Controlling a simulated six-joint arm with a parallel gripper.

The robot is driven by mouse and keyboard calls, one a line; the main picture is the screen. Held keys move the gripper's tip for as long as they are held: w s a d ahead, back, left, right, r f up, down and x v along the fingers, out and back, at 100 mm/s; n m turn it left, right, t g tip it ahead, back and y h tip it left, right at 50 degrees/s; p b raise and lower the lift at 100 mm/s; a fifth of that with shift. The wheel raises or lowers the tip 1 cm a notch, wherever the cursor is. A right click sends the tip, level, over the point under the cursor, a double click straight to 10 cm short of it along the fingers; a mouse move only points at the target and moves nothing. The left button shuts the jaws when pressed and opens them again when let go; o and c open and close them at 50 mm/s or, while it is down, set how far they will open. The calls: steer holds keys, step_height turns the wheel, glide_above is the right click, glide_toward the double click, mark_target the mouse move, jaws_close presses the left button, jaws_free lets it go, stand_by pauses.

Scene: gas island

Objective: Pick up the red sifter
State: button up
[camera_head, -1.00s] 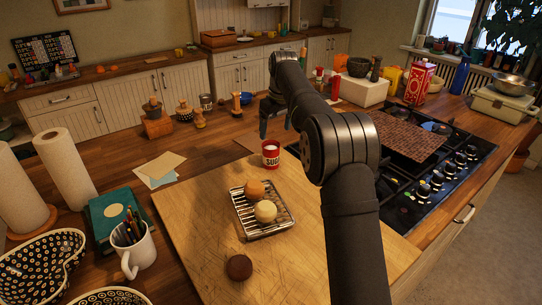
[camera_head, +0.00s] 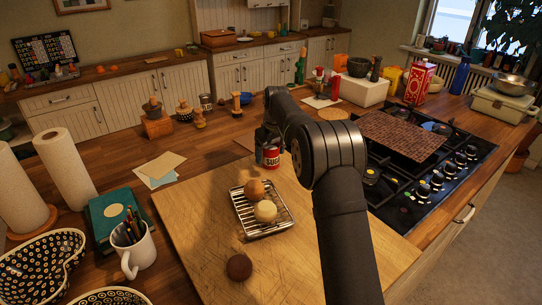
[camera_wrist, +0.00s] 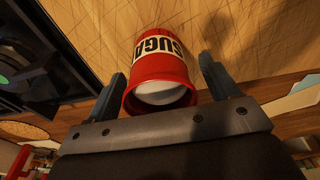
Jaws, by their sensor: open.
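The red sifter (camera_head: 271,157) is a small red can with a white band and dark letters that begin "SUGA". It stands upright near the far edge of the wooden cutting board. In the wrist view the red sifter (camera_wrist: 160,68) shows its round rim and pale inside. My gripper (camera_wrist: 163,84) is open, with one finger on each side of the sifter and a gap at both sides. In the head view my gripper (camera_head: 268,142) is at the sifter and partly covers its top.
A wire rack (camera_head: 264,219) with two round pastries lies in front of the sifter on the cutting board (camera_head: 190,235). A dark round cookie (camera_head: 239,267) lies nearer. The gas hob (camera_head: 440,165) is to the right. Papers (camera_head: 160,170) lie to the left.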

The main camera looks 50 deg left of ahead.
steer(key=c, duration=1)
steer(key=shift+o, duration=0.2)
steer(key=shift+r, duration=0.15)
steer(key=shift+r, duration=0.55)
step_height(320, 180, up, 3)
steer(key=shift+f, duration=0.2)
steer(key=w+d+r, duration=0.6)
steer(key=d+r, duration=0.1)
steer(key=d, duration=0.2)
steer(key=shift+w+d, duration=0.25)
steer(key=shift+d, duration=0.1)
